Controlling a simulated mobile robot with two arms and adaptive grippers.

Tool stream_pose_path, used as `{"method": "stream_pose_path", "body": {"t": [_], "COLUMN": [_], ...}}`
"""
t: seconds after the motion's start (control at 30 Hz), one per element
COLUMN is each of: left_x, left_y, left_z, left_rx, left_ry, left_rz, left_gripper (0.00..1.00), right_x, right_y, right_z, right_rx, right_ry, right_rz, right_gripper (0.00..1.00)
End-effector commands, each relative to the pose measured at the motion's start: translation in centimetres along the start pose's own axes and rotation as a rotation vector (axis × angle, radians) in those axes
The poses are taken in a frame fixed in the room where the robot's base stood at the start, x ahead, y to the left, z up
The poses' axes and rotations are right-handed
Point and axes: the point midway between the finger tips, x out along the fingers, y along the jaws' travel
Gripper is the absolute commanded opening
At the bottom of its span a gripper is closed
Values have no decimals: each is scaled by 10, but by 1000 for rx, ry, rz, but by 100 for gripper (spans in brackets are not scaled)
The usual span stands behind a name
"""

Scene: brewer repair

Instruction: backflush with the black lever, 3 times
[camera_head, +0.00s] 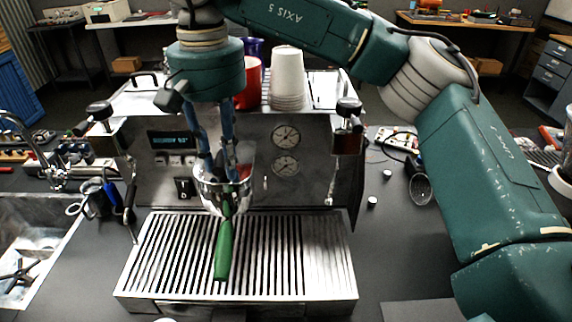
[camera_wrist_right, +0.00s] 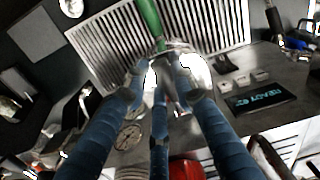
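The espresso machine (camera_head: 310,135) stands at centre, with a lit display and two round gauges. A portafilter with a green handle (camera_head: 223,250) sits at its front, its metal bowl (camera_head: 208,192) partly behind my fingers; the handle also shows in the wrist view (camera_wrist_right: 150,20). A small black lever (camera_head: 183,187) is on the front panel left of the bowl, and it also shows in the wrist view (camera_wrist_right: 227,64). My right gripper (camera_head: 218,165) points down over the bowl with blue fingers apart; its fingertips (camera_wrist_right: 160,82) overlap the bowl, and contact is unclear. My left gripper is out of view.
A slatted drip tray (camera_head: 150,265) lies in front of the machine. A red cup (camera_head: 249,85) and stacked white cups (camera_head: 288,75) stand on top. Black-knobbed valves flank the machine. A sink (camera_head: 35,240) is at left; the counter at right holds small items.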

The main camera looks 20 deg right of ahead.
Motion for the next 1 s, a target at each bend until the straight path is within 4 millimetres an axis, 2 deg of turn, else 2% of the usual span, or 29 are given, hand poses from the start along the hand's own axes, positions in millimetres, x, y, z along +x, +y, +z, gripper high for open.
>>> {"method": "stream_pose_path", "body": {"t": [0.8,1.0], "left_x": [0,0], "left_y": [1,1], "left_z": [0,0], "left_rx": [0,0], "left_ry": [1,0], "left_rz": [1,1], "left_gripper": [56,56], "right_x": [0,-1], "right_y": [-36,-38], "right_z": [-6,-7], "right_rx": [461,481], "right_ry": [-2,0], "right_rz": [-2,-5], "right_gripper": [23,23]}}
